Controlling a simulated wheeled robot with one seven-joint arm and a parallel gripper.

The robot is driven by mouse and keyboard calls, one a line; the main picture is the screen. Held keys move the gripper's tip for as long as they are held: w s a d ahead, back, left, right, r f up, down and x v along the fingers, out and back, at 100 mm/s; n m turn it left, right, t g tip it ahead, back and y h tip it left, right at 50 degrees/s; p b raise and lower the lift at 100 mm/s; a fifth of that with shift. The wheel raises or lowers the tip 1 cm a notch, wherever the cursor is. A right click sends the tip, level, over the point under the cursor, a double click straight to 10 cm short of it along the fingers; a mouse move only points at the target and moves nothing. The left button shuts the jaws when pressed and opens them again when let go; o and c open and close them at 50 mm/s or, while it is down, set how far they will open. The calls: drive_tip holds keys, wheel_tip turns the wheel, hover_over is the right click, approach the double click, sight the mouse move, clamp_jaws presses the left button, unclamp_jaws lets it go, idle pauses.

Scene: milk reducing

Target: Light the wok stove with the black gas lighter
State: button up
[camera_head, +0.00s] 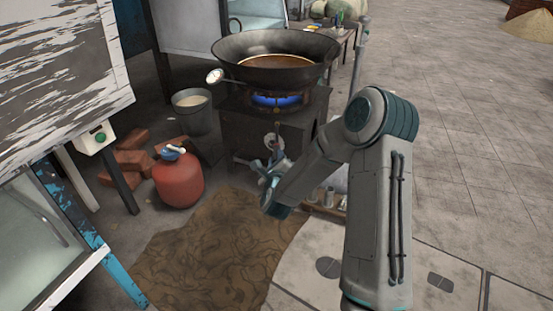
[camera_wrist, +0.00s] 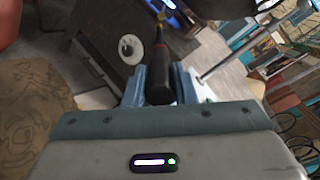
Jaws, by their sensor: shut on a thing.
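My gripper (camera_head: 272,165) is in front of the dark wok stove (camera_head: 247,122), low and left of my arm. In the wrist view my gripper (camera_wrist: 158,75) is shut on the black gas lighter (camera_wrist: 160,82), whose dark handle lies between the two fingers. Its thin end points away from me, toward the stove. A blue flame (camera_head: 275,100) burns at the burner under the wok. Blue also shows at the top edge of the wrist view (camera_wrist: 168,4). The stove's round pale knob (camera_wrist: 130,48) is just left of the lighter. Whether the lighter's tip has a flame cannot be told.
The large wok (camera_head: 232,48) with brown liquid sits on the stove. A red gas cylinder (camera_head: 178,182), a bucket (camera_head: 193,118) and bricks (camera_head: 128,162) stand left. A brown mat (camera_head: 215,255) lies in front. The paved floor at right (camera_head: 470,150) is clear.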

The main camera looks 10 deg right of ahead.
drive_tip(key=shift+s, duration=0.1)
drive_tip(key=f+p+v, duration=0.2)
drive_tip(key=p+v, duration=1.2)
drive_tip(key=v, duration=0.7)
drive_tip(key=shift+s+f+p, duration=0.35)
drive_tip(key=shift+s, duration=0.15)
drive_tip(key=shift+w+a, duration=0.1)
idle(0.8)
